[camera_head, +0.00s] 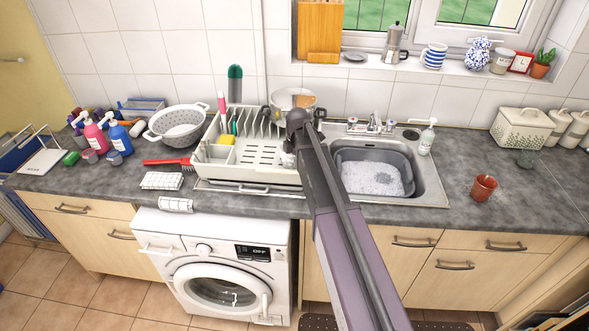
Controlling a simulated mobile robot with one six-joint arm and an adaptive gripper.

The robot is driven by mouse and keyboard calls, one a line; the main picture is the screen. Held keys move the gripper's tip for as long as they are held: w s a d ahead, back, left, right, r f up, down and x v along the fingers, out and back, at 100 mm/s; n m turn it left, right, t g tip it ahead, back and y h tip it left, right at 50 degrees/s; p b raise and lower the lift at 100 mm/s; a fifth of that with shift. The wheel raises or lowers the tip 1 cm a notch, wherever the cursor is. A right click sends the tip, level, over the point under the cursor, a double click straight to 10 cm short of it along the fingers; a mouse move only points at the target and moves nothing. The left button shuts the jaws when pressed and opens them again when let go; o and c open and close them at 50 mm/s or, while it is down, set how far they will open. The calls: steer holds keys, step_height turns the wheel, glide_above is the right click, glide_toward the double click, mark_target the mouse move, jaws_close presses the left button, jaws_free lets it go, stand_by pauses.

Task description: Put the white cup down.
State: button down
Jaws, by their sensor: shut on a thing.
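My arm reaches from the bottom of the view up to the dish rack (250,176), and its dark joint covers much of what lies beyond it. My gripper (289,146) shows only in small part, just left of that joint, over the right side of the rack. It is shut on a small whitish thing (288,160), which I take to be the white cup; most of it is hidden. I cannot tell whether the cup touches the rack.
The sink (372,178) with soapy water lies right of my arm. A colander (180,125) stands left of the rack, and a yellow sponge (226,140) lies in the rack. A red-brown cup (483,188) stands on the right counter, which has clear room around it.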

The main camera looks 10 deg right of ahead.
steer(key=shift+f+b, duration=0.9)
steer(key=shift+f, duration=0.35)
steer(key=shift+f, duration=0.15)
steer(key=c, duration=0.8)
jaws_free()
steer(key=shift+r, duration=0.25)
step_height(320, 180, up, 12)
steer(key=s+p, duration=0.1)
steer(key=p, duration=1.1)
steer(key=shift+s, duration=0.15)
steer(key=shift+d, duration=0.1)
steer(key=shift+s+f, duration=0.1)
steer(key=shift+s, duration=0.05)
